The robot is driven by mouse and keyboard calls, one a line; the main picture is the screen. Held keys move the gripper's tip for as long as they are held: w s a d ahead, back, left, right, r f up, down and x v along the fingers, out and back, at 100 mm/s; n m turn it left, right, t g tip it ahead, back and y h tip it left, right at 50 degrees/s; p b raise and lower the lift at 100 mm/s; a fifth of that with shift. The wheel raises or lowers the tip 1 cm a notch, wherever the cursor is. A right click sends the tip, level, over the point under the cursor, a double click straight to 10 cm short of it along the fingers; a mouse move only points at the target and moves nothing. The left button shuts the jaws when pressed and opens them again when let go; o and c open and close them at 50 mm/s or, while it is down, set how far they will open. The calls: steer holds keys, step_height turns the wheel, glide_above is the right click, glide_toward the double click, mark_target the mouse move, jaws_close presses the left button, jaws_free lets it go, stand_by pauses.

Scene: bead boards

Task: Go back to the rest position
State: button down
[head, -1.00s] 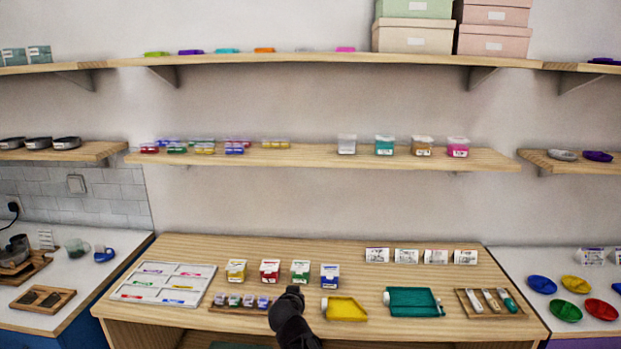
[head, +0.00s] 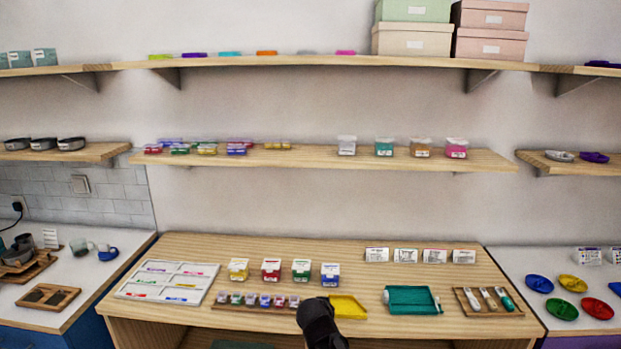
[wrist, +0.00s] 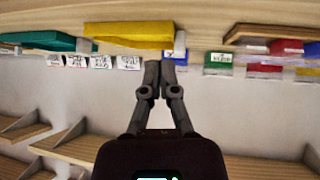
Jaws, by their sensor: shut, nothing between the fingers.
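My gripper (wrist: 160,68) is shut and empty in the wrist view, its two fingers meeting at the tips. In the head view my dark arm end (head: 320,322) stands at the front edge of the wooden table (head: 220,250), just left of the yellow tray (head: 347,307), partly covering it. In the wrist view the yellow tray (wrist: 130,33) lies beyond the fingertips to the left. The fingertips are hidden in the head view.
A bead rack (head: 250,307), boxes such as the blue one (head: 330,275), a white sectioned board (head: 168,281), a teal tray (head: 410,299) and a wooden tool tray (head: 487,302) are on the table. Shelves (head: 320,158) hang above. The space between table and shelf is clear.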

steer(key=s+d+f+n+g+y+p, duration=0.1)
steer(key=s+d+f+g+y+p, duration=0.1)
steer(key=s+d+g, duration=0.7)
steer(key=s+d+f+y, duration=0.1)
steer(key=s+d, duration=0.2)
steer(key=s, duration=0.3)
steer(key=shift+s+f+n, duration=0.3)
steer(key=shift+s+n, duration=0.1)
steer(key=shift+d, duration=0.1)
